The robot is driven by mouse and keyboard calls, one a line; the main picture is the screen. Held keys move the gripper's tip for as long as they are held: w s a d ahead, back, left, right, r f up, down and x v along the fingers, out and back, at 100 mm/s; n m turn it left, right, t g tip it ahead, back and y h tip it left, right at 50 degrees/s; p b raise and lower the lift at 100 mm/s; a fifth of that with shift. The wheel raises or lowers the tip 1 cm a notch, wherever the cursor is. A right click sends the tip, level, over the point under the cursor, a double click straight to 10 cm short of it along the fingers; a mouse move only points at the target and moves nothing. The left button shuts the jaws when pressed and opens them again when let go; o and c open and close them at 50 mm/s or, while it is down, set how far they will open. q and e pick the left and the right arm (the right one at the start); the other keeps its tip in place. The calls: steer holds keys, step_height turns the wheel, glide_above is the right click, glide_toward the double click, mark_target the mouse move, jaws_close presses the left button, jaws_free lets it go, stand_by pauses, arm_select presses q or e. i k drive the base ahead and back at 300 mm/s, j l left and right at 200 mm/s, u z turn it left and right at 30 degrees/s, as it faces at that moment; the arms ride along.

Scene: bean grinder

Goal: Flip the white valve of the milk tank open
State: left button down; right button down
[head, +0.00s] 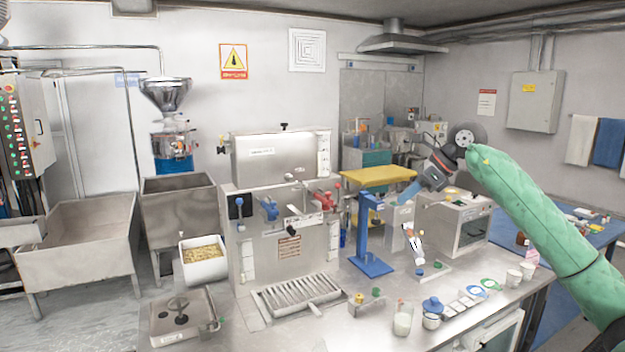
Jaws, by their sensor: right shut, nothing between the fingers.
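A steel machine (285,255) with a box-shaped tank (270,165) on top stands left of centre on the counter. Its label is too small to read, so I cannot confirm it is the milk tank. Its front carries a blue valve handle (268,208) and a red one (323,201). A pale lever between them (296,210) may be the white valve; its open or shut position cannot be told. My right gripper (401,196) comes in from the right, shut and empty, well to the right of the valves. My left gripper is out of view.
A drip grate (300,294) lies in front of the machine. Cups, a glass (403,320) and small items crowd the counter's front right.

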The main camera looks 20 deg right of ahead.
mark_target(300, 183)
steer(key=i, duration=1.4)
